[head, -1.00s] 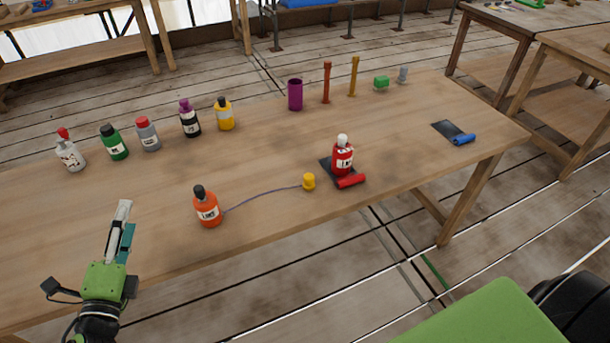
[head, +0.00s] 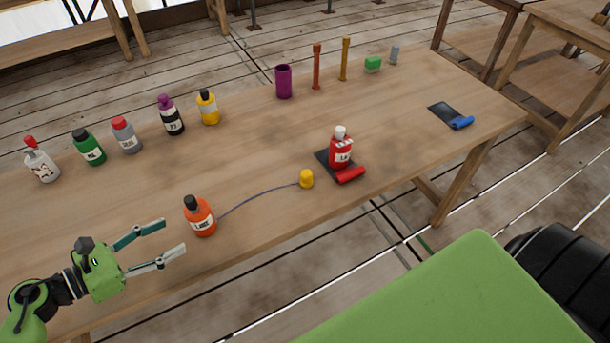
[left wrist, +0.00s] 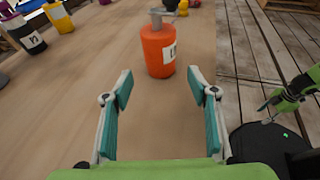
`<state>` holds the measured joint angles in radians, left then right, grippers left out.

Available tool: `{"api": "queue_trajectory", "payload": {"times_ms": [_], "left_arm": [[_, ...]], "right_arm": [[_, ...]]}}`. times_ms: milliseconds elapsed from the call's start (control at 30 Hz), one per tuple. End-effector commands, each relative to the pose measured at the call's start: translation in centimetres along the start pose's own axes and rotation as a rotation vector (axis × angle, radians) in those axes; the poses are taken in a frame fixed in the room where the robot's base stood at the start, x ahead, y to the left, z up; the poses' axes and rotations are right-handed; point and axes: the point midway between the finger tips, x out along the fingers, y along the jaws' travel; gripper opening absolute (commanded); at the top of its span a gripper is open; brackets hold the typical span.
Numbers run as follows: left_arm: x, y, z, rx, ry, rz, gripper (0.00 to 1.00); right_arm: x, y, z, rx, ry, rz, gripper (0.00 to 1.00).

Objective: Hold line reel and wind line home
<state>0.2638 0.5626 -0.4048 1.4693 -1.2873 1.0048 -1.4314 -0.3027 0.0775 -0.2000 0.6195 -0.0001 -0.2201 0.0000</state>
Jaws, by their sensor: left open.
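The line reel is an orange bottle (head: 200,216) with a dark top and a "LINE" label, upright near the table's front edge. A thin purple-grey line (head: 255,198) runs from it across the table to a small yellow piece (head: 306,179). My left gripper (head: 174,237) is open and empty, low at the left of the orange bottle, its fingers pointing towards it. In the left wrist view the orange bottle (left wrist: 158,50) stands ahead of the open fingers, apart from them. My right gripper (left wrist: 270,112) seems to show small at that view's right edge; its jaw is unclear.
A red bottle (head: 341,152) stands on a dark mat beside a red roll (head: 349,175). Several bottles line the back left; a purple cup (head: 283,81) and two upright sticks stand further right. A blue roll (head: 462,122) lies at the right end. The table (head: 250,150) between is clear.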

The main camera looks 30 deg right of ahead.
Motion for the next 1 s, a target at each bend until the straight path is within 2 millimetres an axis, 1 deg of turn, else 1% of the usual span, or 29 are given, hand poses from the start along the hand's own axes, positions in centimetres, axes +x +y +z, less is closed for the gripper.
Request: {"api": "queue_trajectory", "payload": {"times_ms": [100, 300, 367, 500, 700, 1000], "left_arm": [[1.8, -0.1, 0.2, -0.002, -0.004, -0.002, 0.53], [4.8, 0.0, 0.2, -0.003, -0.006, 0.0, 0.53], [5.8, 0.0, -0.2, 0.0, -0.004, -0.001, 0.53], [7.3, 0.0, -0.1, 0.0, -0.004, 0.0, 0.53], [8.5, 0.0, 0.0, -0.003, -0.004, 0.001, 0.53], [8.7, 0.0, 0.1, -0.003, -0.003, 0.001, 0.53]], "right_arm": [[-0.2, -0.1, 0.3, -0.001, -0.006, -0.001, 0.43], [-0.3, -0.1, 0.3, -0.001, -0.005, -0.001, 0.43], [0.6, -0.1, 0.3, -0.001, -0.003, -0.001, 0.43], [1.5, 0.0, 0.1, -0.001, -0.001, 0.0, 0.43], [2.0, 0.0, 0.0, -0.001, 0.002, 0.0, 0.43], [2.0, 0.2, -0.1, -0.001, 0.003, 0.003, 0.43]]}}
